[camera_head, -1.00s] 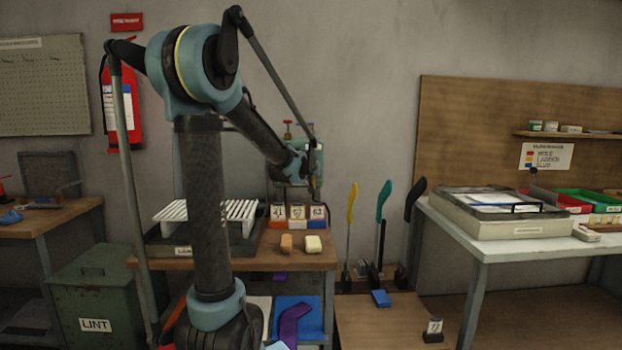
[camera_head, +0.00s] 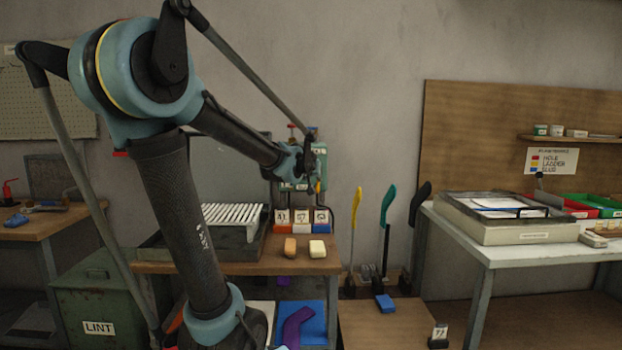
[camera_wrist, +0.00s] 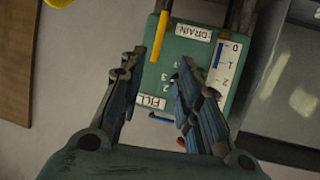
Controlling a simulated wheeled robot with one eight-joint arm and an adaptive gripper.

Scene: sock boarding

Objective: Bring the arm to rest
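My arm stands at the left of the head view and reaches right, its end in front of the green machine (camera_head: 296,166) on the back wall. In the wrist view my gripper (camera_wrist: 158,72) has its two fingers spread apart with nothing between them. Beyond the fingers that view shows the machine's green panel (camera_wrist: 188,48) with DRAIN and FILL labels and a numbered scale. In the head view the fingers are too small to make out clearly.
A wooden bench (camera_head: 285,262) holds a white slatted rack, colored numbered blocks and two small bars. Yellow, teal and black upright forms (camera_head: 387,205) stand right of it. A white table (camera_head: 495,247) with trays is at the right, a green LINT bin (camera_head: 95,300) at lower left.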

